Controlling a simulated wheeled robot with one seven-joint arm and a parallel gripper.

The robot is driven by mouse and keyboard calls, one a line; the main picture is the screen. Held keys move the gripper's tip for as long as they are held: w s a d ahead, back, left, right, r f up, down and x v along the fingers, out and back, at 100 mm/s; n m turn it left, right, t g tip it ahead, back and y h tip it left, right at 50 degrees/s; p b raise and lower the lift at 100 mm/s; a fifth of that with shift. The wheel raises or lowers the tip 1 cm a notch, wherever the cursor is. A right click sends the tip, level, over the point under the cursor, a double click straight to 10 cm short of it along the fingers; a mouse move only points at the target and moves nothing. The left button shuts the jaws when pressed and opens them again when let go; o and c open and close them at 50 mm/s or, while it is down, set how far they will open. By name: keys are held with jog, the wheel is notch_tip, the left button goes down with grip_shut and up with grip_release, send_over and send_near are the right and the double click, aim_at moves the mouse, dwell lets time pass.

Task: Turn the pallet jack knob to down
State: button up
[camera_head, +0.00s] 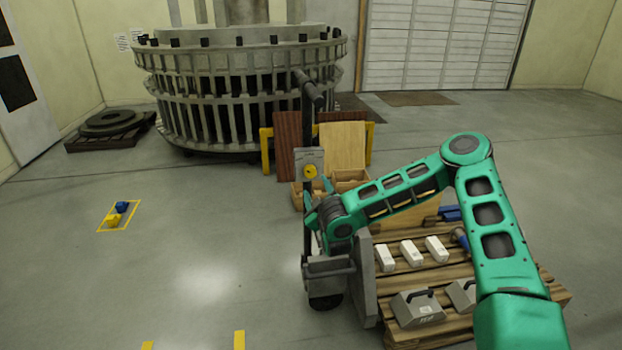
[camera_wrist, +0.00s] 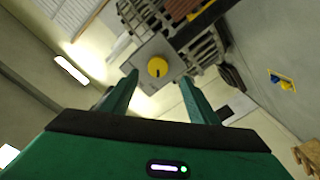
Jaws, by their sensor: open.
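The yellow pallet jack knob (camera_head: 310,171) sits on a grey plate (camera_head: 309,157) on the jack's upright post in the head view. In the wrist view the round yellow knob (camera_wrist: 157,67) shows on its grey plate (camera_wrist: 150,54), beyond and between my fingertips. My gripper (camera_wrist: 155,80) is open and empty, its two green fingers apart and pointing toward the knob, with no visible contact. In the head view my gripper (camera_head: 318,192) is just below the knob plate. The markings on the plate are too small to read. The jack's black handle (camera_head: 308,88) rises above the plate.
A wooden pallet (camera_head: 440,280) with white boxes and grey cases stands at the right, below my arm. Boards (camera_head: 343,147) and wooden crates (camera_head: 350,180) stand behind the jack. A large grey turbine-like ring (camera_head: 240,95) fills the back. The floor at left is mostly clear.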

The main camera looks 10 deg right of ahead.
aim_at(311, 174)
jog(key=shift+w+a+r, duration=0.1)
jog(key=shift+w+r, duration=0.05)
jog(key=shift+w, duration=2.05)
jog(key=shift+w+r, duration=0.1)
jog(key=shift+w, duration=2.05)
jog(key=c, duration=1)
